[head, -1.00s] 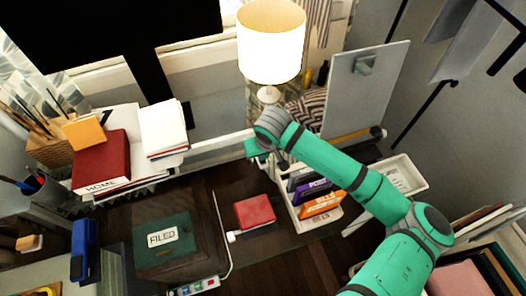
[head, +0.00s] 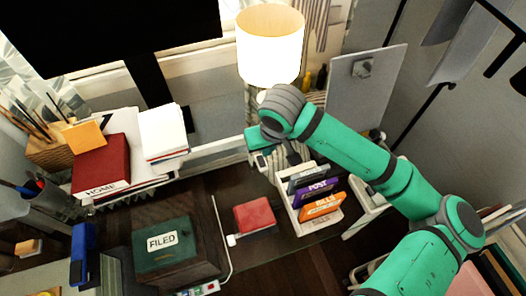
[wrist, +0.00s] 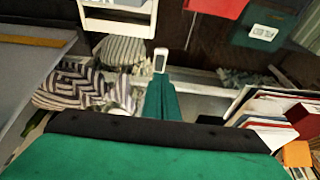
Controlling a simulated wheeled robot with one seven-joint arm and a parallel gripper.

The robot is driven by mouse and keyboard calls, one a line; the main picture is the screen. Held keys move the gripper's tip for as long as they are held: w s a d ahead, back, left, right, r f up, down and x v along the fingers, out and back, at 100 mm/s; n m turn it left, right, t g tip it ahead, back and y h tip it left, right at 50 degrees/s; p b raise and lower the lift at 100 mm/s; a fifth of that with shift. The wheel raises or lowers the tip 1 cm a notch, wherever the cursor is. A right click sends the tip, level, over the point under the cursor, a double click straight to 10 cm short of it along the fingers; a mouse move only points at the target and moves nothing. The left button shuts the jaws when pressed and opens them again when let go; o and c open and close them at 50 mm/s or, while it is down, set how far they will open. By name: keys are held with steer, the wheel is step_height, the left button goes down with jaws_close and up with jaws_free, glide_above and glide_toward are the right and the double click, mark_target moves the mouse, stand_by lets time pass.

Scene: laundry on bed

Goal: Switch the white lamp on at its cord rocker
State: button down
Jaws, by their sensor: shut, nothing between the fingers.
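The white lamp (head: 270,48) stands at the back by the window; its shade looks bright and warm, and my arm partly hides its lower part. A small white rocker-like piece with a grey face (head: 262,160) shows at my fingertips; it also shows in the wrist view (wrist: 160,60). My gripper (head: 258,147) is shut and empty, with its green fingers (wrist: 161,82) pointing at this piece. The tips look very near its lower end; I cannot tell whether they touch. Where its cord runs is unclear.
A white crate (head: 303,222) of upright folders stands just right of my gripper. A red book (head: 254,214) and a green "FILED" box (head: 165,243) lie nearer. A white cord (head: 222,235) runs between them. A grey board (head: 365,95) stands at the back right.

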steer(key=shift+v, duration=0.95)
